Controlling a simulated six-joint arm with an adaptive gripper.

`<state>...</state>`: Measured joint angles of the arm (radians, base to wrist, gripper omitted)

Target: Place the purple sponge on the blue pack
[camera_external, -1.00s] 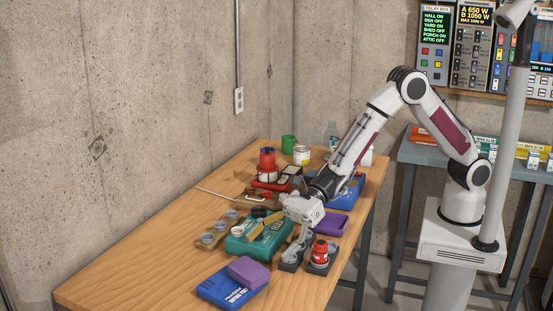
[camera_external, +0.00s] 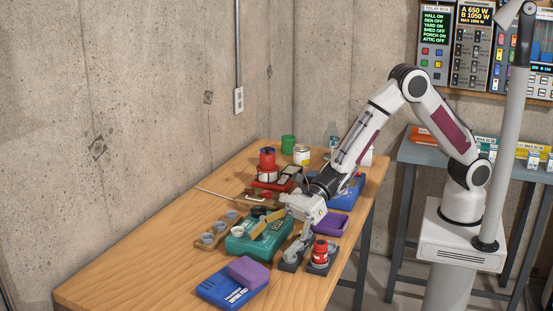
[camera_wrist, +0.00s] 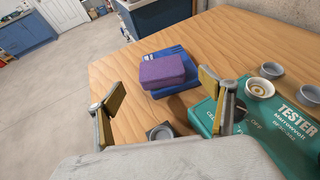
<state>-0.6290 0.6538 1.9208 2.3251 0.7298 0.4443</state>
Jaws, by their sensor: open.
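A purple sponge (camera_external: 248,271) lies on top of the blue pack (camera_external: 219,290) near the table's front edge. Part of the pack shows from under it. In the wrist view the sponge (camera_wrist: 162,71) covers part of the blue pack (camera_wrist: 168,53), with blue showing at its far and side edges.
The green tester box (camera_external: 262,237) and a stand with a red can (camera_external: 320,252) are close to my gripper. A purple box (camera_external: 330,224) stands to the right. Small cups (camera_external: 219,227) lie left of the tester. The table's left part is clear.

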